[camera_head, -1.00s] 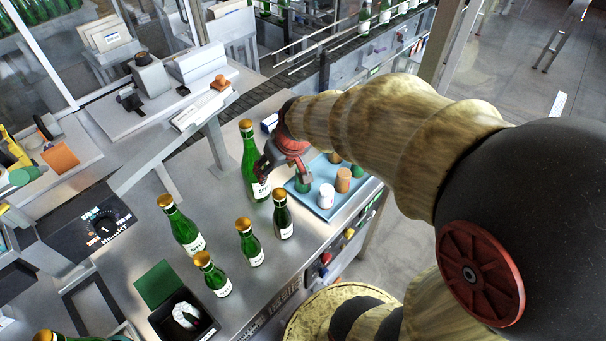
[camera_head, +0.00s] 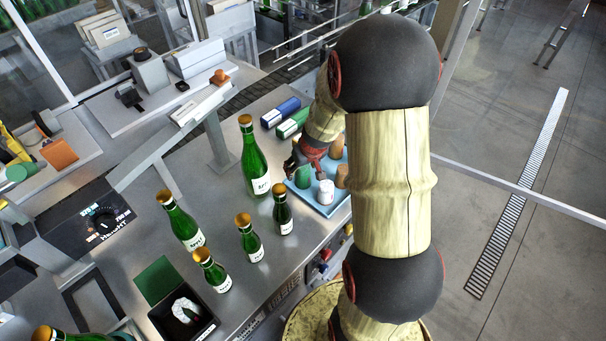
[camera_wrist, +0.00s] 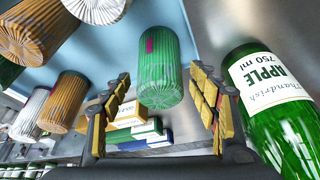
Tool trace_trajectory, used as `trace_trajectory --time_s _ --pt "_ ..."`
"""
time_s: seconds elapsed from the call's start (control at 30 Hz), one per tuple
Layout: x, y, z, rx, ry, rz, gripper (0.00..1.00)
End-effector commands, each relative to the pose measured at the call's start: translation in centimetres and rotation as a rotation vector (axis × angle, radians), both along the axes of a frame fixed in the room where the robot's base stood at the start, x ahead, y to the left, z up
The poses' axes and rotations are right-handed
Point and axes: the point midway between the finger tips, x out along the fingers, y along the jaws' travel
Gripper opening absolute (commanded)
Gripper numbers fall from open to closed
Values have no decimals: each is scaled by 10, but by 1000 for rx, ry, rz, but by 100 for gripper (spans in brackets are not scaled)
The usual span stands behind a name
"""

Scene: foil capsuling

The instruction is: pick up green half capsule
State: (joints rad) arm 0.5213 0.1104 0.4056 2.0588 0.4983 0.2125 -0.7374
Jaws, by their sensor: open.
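The green capsule (camera_head: 303,177) stands on the blue tray (camera_head: 328,210), at the tray's left side. In the wrist view the ribbed green capsule (camera_wrist: 160,75), with a small pink mark, is between and just beyond the spread fingers. My gripper (camera_head: 303,160) is open and empty beside it; in the wrist view gaps show between the capsule and both padded fingers (camera_wrist: 160,105). My arm partly hides the tray and the capsules at its far side in the head view.
A white capsule (camera_head: 325,193) and a copper one (camera_head: 342,177) stand close by on the tray. A tall green bottle (camera_head: 254,165) is just left of my gripper, with several smaller bottles in front. Blue (camera_head: 281,112) and green (camera_head: 293,123) boxes lie behind.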

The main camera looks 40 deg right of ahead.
Motion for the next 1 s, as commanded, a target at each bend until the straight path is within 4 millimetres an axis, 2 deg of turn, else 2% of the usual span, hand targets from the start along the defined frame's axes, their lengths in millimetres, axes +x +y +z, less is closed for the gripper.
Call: trace_trajectory --time_s 0.03,0.13,0.43,1.0 --pt "3 0 -9 2 1 -1 60" --pt "6 -2 -16 1 0 0 60" --pt "8 -2 -18 0 -1 -1 60" --pt "7 -2 -18 0 0 0 28"
